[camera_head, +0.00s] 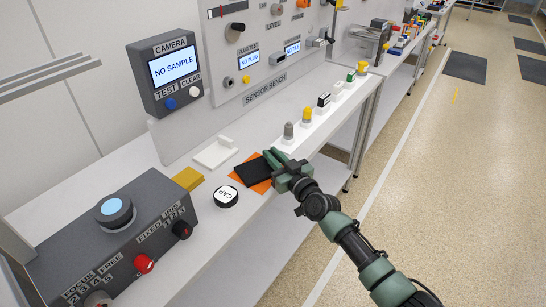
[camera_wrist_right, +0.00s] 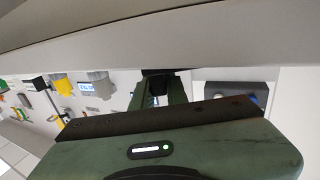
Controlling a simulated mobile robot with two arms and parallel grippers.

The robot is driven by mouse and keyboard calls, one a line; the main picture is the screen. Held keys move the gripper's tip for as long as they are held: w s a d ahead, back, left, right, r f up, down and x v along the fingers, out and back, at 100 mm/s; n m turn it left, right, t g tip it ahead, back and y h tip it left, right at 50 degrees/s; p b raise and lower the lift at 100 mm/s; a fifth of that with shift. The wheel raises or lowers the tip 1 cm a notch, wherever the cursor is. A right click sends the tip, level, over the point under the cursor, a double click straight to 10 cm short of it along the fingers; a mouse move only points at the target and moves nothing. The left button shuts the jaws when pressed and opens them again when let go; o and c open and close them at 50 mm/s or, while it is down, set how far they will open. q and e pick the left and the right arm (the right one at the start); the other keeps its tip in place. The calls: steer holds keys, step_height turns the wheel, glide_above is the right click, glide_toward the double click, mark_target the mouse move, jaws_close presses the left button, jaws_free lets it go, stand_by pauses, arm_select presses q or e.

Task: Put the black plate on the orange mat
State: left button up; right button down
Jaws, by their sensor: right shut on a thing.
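The black plate (camera_head: 254,171) is flat and dark, and it lies over the middle of the orange mat (camera_head: 263,188). Orange shows at the mat's near and far corners around the plate. I cannot tell whether the plate rests on the mat or is held just above it. My right gripper (camera_head: 277,161) is shut on the plate at its right side, with its arm coming in from the lower right. In the right wrist view the green gripper body fills much of the picture, and a small dark part (camera_wrist_right: 158,88) shows by the fingers. My left gripper is out of view.
Several small parts, including a grey one (camera_head: 288,131), line the bench to the right. A control box (camera_head: 115,245) stands at lower left.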

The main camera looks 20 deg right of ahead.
steer(key=c, duration=1.4)
jaws_free()
steer(key=shift+s, duration=0.1)
steer(key=v, duration=1.2)
steer(key=shift+p, duration=0.3)
